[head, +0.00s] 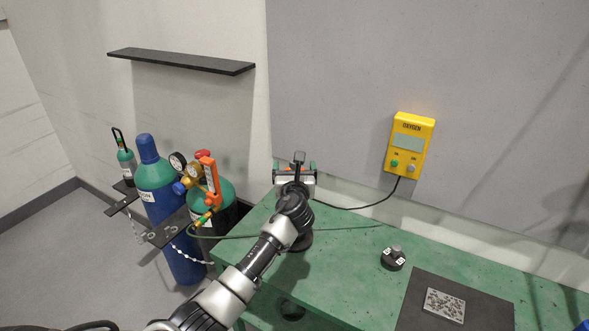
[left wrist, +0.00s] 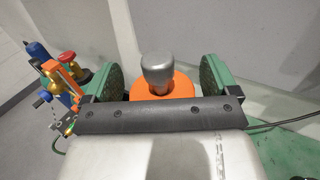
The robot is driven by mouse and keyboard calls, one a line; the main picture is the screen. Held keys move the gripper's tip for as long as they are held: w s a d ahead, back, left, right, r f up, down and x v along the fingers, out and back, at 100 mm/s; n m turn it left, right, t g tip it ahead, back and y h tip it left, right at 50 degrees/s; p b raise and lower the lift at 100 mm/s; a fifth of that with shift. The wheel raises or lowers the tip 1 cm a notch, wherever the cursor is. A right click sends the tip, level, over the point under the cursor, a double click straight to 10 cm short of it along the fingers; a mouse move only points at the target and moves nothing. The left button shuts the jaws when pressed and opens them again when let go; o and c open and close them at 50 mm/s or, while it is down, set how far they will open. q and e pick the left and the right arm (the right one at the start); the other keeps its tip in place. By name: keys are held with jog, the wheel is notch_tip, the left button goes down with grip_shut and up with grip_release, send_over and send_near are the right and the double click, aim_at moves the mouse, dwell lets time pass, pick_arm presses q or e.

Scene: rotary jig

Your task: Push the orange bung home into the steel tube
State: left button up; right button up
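My left arm reaches over the bench in the head view, with its left gripper (head: 295,172) near the wall above the bench's far left part. In the left wrist view the left gripper (left wrist: 160,82) has its two green-padded fingers wide apart. Between them is an orange ring-like piece (left wrist: 181,88), likely the bung, with a grey rounded metal cylinder (left wrist: 157,70) standing up at its middle. Whether the pads touch the orange piece I cannot tell. The dark gripper bar hides its near side. I cannot make out the steel tube's mouth. My right gripper is not in view.
The green bench (head: 345,245) holds a black knob-like object (head: 393,257) and a dark mat (head: 420,295) with a speckled plate (head: 445,304). A yellow oxygen box (head: 409,145) hangs on the wall, its cable trailing. Gas cylinders (head: 160,190) stand left of the bench.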

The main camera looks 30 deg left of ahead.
pick_arm(q)
jog(key=shift+o, duration=0.8)
jog(key=shift+s, duration=0.1)
jog(key=b+v, duration=0.1)
jog(key=v, duration=0.9)
jog(key=shift+s+d+b, duration=0.2)
jog(key=shift+s+b, duration=0.1)
jog(key=shift+b, duration=0.05)
jog(key=shift+f, duration=0.1)
